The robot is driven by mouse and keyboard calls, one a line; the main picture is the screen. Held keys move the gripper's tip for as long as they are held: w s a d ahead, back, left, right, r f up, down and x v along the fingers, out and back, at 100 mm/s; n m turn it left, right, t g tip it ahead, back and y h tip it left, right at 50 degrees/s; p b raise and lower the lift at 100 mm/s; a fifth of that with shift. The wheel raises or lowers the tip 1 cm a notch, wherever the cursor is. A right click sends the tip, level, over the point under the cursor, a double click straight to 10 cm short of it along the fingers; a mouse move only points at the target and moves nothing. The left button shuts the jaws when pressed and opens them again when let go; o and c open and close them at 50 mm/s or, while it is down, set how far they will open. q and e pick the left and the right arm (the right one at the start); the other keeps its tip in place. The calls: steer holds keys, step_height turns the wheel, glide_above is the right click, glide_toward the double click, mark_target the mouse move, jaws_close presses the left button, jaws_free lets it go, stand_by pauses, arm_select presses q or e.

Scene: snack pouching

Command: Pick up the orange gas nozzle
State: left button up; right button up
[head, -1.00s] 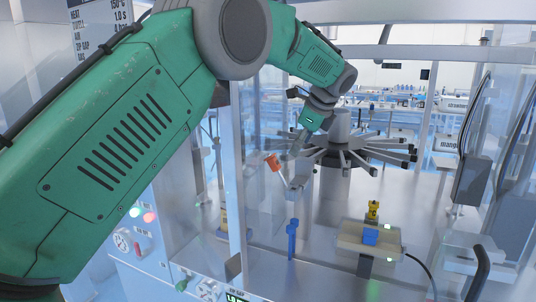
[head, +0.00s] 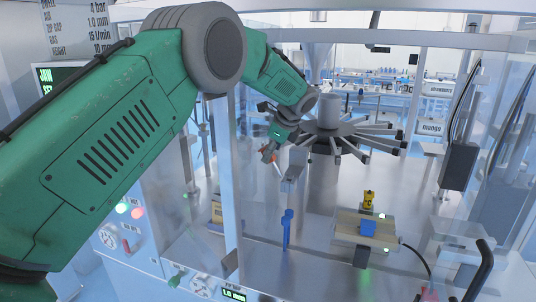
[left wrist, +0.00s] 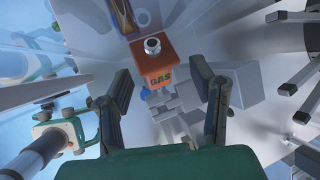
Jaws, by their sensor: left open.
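The orange gas nozzle (left wrist: 157,62) is a block marked "GAS" with a round metal fitting on its top. In the left wrist view it lies straight ahead, beyond and between my finger tips. My left gripper (left wrist: 163,92) is open, with a dark finger on each side and nothing between them. In the head view my left gripper (head: 270,148) is close to the nozzle, which shows as a small orange patch (head: 265,156) mostly hidden by the gripper. I cannot tell from the head view how wide the gap is. My right gripper is not in view.
A dark hub with several radial arms (head: 327,130) stands just right of my gripper. A blue post (head: 287,228), a tan block with a blue piece (head: 367,228) and a yellow piece (head: 368,200) stand on the metal deck. A clear panel frame (head: 224,180) is at left.

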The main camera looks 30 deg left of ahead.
mark_target(273, 162)
arm_select(q)
steer(key=shift+s+a+f, duration=0.15)
steer(key=shift+a+f, duration=0.1)
steer(key=shift+f, duration=0.35)
steer(key=shift+s+a+f, duration=0.1)
steer(key=shift+a+f, duration=0.15)
steer(key=shift+f, duration=0.35)
steer(key=shift+w+d+f, duration=0.2)
steer(key=shift+w+d, duration=0.1)
steer(key=shift+d, duration=0.2)
steer(key=shift+w+d+f, duration=0.15)
steer(key=shift+w+d, duration=0.15)
steer(key=shift+d, duration=0.15)
steer(key=shift+w+d, duration=0.15)
steer(key=shift+d, duration=0.05)
steer(key=shift+s+a+r, duration=0.2)
steer(key=shift+s+a, duration=0.1)
steer(key=shift+a, duration=0.2)
steer(key=c, duration=0.9)
steer(key=shift+s+a, duration=0.15)
steer(key=shift+a, duration=0.2)
jaws_close()
steer(key=shift+a+f, duration=0.1)
steer(key=shift+a, duration=0.1)
steer(key=shift+d, duration=0.15)
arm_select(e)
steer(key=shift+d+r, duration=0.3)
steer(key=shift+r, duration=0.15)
